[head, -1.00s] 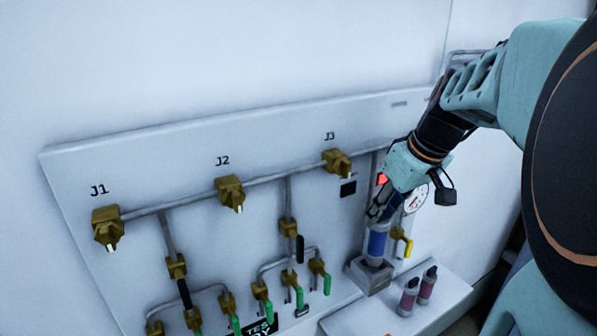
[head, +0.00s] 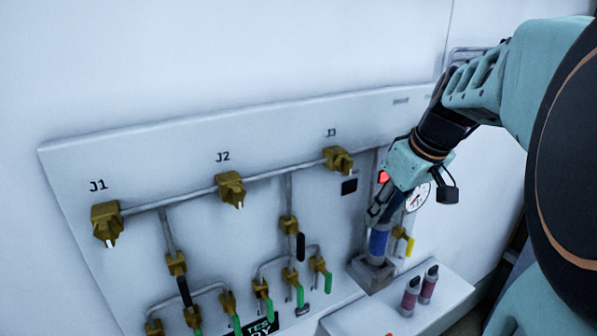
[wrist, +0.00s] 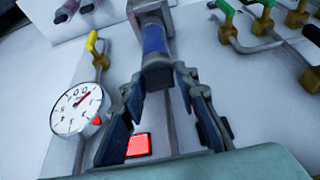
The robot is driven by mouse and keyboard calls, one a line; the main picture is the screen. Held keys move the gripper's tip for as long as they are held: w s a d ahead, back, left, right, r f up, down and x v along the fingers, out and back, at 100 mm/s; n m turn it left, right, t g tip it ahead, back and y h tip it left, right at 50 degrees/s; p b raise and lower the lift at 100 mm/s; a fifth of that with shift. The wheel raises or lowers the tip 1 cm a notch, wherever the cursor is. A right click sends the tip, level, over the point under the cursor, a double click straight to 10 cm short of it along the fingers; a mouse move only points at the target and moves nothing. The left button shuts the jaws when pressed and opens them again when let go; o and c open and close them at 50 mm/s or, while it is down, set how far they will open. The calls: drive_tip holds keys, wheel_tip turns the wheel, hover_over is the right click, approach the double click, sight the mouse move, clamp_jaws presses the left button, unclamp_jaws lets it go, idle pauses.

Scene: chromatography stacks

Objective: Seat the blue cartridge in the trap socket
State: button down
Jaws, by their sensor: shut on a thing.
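The blue cartridge (head: 379,243) stands nearly upright with its lower end at the top of the grey socket block (head: 372,277). I cannot tell how deep it sits in the opening. My gripper (head: 380,215) comes down from above and is shut on the cartridge's upper grey end. In the wrist view the cartridge (wrist: 154,40) lies between my two fingertips (wrist: 158,78), with the socket block (wrist: 148,7) at its far end.
A yellow-handled valve (head: 404,240), a round gauge (head: 418,197) and a red light (head: 383,177) are close to my gripper. Green-handled valves (head: 300,295) are on the left.

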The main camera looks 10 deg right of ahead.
sight(384, 219)
drive_tip(key=shift+f+b, duration=0.8)
drive_tip(key=shift+f, duration=0.3)
drive_tip(key=shift+f+b, duration=0.45)
drive_tip(key=shift+b, duration=0.05)
drive_tip(key=c, duration=1)
unclamp_jaws()
drive_tip(key=shift+r, duration=0.15)
drive_tip(key=shift+r+p, duration=2.45)
drive_tip(key=shift+r, duration=0.95)
